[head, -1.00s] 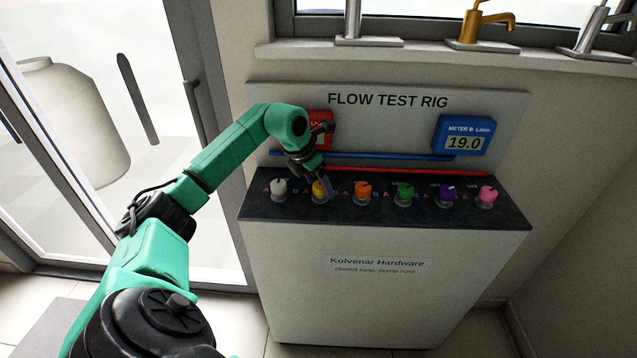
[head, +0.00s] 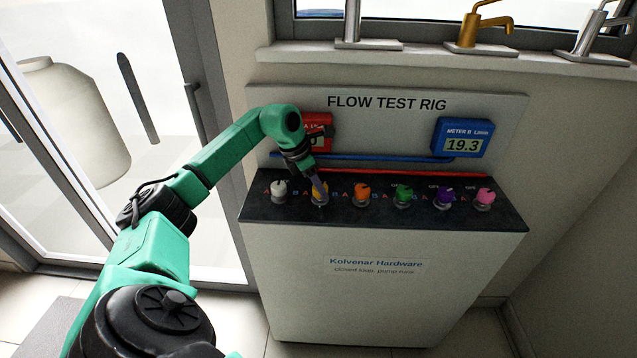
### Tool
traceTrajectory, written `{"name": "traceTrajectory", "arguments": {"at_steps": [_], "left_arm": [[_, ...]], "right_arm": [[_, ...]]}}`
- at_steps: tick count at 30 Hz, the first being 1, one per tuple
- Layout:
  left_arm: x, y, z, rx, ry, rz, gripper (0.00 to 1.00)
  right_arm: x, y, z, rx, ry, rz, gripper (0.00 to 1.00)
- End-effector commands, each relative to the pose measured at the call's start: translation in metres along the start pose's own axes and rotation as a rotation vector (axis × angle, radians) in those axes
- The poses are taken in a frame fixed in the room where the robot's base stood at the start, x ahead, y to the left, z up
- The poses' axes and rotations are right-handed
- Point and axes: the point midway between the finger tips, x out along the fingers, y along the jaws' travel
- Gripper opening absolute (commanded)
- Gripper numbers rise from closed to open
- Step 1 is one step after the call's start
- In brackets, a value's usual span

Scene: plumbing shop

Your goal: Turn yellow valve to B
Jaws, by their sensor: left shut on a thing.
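The yellow valve (head: 319,196) is the second knob from the left on the dark top of the flow test rig. My left gripper (head: 319,187) points down onto it from above and is shut on it. The fingers cover part of the knob, so its pointer direction cannot be made out. Small red A and blue B letters sit beside the knobs. The blue meter B (head: 462,138) on the back panel reads 19.3. The red meter (head: 318,122) is partly hidden behind my left wrist. My right gripper is not in view.
A white knob (head: 279,189) stands close left of the yellow one and an orange knob (head: 362,193) close right. Green (head: 403,195), purple (head: 445,196) and pink (head: 484,198) knobs follow. Blue and red pipes run behind. Taps stand on the sill above.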

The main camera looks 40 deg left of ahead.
Motion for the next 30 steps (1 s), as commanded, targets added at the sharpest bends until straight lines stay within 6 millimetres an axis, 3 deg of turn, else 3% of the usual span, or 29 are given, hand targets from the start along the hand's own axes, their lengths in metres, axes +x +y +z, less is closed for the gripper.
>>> {"name": "traceTrajectory", "arguments": {"at_steps": [18, 30], "left_arm": [[-0.003, 0.005, 0.004, 0.499, -0.007, -0.202, 0.00], [-0.002, 0.005, 0.004, 0.650, -0.007, -0.263, 0.00]], "right_arm": [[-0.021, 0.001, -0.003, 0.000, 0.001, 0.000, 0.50], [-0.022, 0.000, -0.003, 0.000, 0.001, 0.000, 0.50]]}}
